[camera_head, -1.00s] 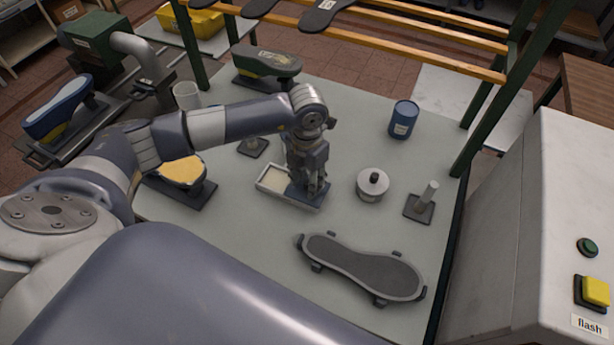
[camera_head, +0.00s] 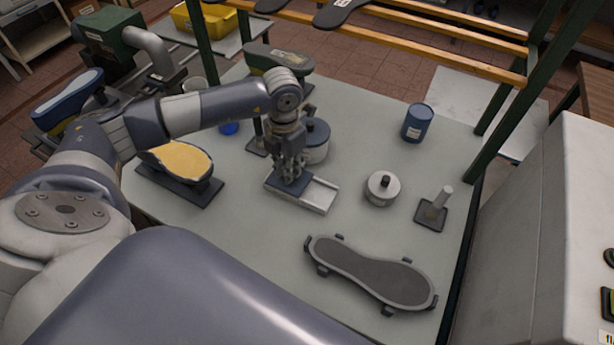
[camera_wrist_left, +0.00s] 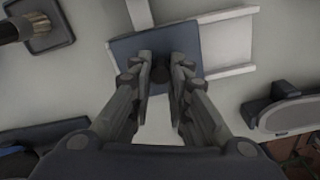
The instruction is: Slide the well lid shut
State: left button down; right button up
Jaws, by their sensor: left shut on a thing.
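The well is a long pale tray (camera_head: 319,195) in the middle of the table. A dark blue lid (camera_head: 301,186) lies over its left part, and the right part is bare, with raised edges. The wrist view shows the lid (camera_wrist_left: 133,45) and the bare end of the tray (camera_wrist_left: 229,38). My left gripper (camera_head: 291,178) is above the lid, its fingers shut on the lid's dark knob (camera_wrist_left: 160,74). Whatever is under the lid is hidden. My right gripper is not in view.
A round grey pot (camera_head: 382,188) and a peg on a square base (camera_head: 434,210) stand to the right. A grey sole form (camera_head: 371,273) lies in front, a yellow-topped last (camera_head: 181,160) to the left. A blue lidded pot (camera_head: 317,141) is close behind my gripper.

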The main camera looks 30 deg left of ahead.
aim_at(283, 176)
pick_arm(q)
jog(key=shift+a+f, duration=0.1)
jog(key=shift+a, duration=0.45)
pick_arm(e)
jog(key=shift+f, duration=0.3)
pick_arm(q)
jog(key=shift+a, duration=0.1)
jog(key=c, duration=1.5)
grip_release()
jog(key=shift+a, duration=0.1)
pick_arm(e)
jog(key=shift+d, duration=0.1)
pick_arm(q)
jog(key=shift+r, duration=0.25)
notch_tip(283, 176, up, 12)
jog(key=shift+f, duration=0.1)
jog(key=shift+f, duration=0.1)
